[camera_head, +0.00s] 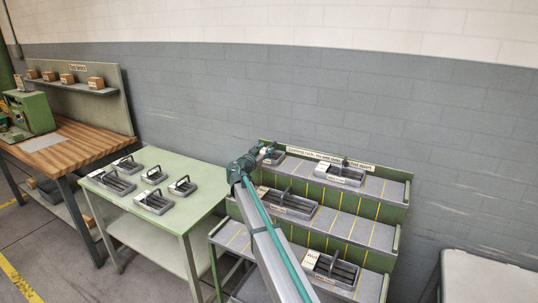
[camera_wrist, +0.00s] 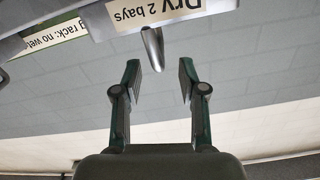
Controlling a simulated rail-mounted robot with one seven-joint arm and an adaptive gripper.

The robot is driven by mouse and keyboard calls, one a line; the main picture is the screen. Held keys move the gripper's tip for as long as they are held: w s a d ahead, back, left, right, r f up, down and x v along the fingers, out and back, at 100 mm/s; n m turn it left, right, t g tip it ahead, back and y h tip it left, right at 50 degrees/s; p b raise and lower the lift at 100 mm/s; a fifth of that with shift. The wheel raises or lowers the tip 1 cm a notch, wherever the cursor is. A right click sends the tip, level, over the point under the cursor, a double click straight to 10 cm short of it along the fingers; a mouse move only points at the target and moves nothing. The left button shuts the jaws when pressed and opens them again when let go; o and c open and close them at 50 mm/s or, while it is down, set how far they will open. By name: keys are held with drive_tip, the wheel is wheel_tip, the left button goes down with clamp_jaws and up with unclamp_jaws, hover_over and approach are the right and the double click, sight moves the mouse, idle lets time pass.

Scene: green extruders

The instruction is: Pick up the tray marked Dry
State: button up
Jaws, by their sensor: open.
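The tray marked "Dry 2 bays" shows its label (camera_wrist: 158,13) upside down at the top of the wrist view. A grey upright handle (camera_wrist: 152,47) stands beside that label. My gripper (camera_wrist: 158,78) is open, with its two fingers apart and the handle a little ahead of the gap between them. Nothing is held. In the head view my gripper (camera_head: 266,150) is at the left end of the rack's top tier, by a small dark tray (camera_head: 276,160) that it and my arm partly hide.
The green stepped rack (camera_head: 395,225) holds other trays on the top (camera_head: 340,174), middle (camera_head: 288,203) and bottom (camera_head: 332,268) tiers. A green table (camera_head: 190,215) at left carries several trays. A wooden workbench (camera_head: 85,140) stands far left; a grey wall is behind.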

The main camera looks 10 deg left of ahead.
drive_tip(key=p+x, duration=0.3)
drive_tip(key=x, duration=0.2)
drive_tip(key=shift+w+d+f, duration=0.1)
drive_tip(key=shift+w, duration=0.05)
clamp_jaws()
